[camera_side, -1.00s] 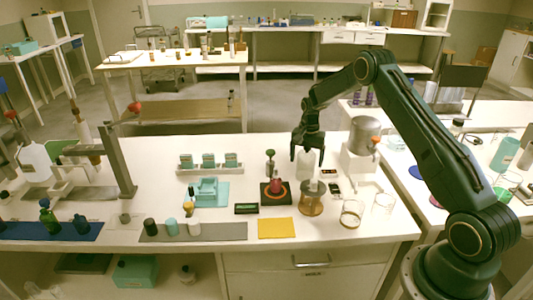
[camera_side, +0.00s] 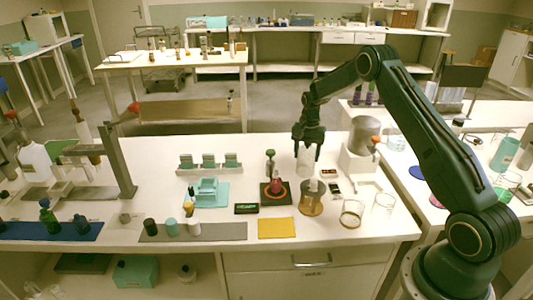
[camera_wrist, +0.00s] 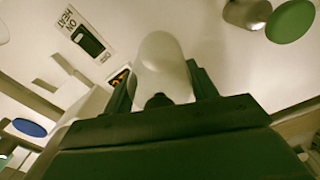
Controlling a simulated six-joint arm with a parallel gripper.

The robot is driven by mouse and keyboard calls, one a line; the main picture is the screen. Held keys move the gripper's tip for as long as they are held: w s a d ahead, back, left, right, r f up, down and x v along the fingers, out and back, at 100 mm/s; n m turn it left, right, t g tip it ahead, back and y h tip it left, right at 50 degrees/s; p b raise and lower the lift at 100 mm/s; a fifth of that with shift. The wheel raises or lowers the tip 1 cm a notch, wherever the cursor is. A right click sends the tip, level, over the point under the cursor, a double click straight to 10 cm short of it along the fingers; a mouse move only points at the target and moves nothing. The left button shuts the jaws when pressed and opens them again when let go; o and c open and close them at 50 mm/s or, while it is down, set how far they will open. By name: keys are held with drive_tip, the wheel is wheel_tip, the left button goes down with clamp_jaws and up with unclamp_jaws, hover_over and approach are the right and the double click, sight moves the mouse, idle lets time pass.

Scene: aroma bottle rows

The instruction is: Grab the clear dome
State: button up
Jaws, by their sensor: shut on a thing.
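The clear dome (camera_side: 305,166) is a pale see-through cover with a rounded end. My gripper (camera_side: 306,156) is shut on it in the side view, with one finger on each side. The dome hangs just below and between the fingers, behind and above the round brown base (camera_side: 311,207). In the wrist view the dome (camera_wrist: 162,65) stands upright in the picture between my two dark fingers (camera_wrist: 165,85). Its lower edge is hard to make out in the side view.
A red-ringed black plate (camera_side: 275,194) with a small flask is left of the brown base. Glass beakers (camera_side: 352,212) stand to its right. A white machine with a grey drum (camera_side: 364,136) is close on the right. A yellow mat (camera_side: 277,228) lies in front.

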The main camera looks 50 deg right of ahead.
wheel_tip(320, 180, up, 18)
idle(0.5)
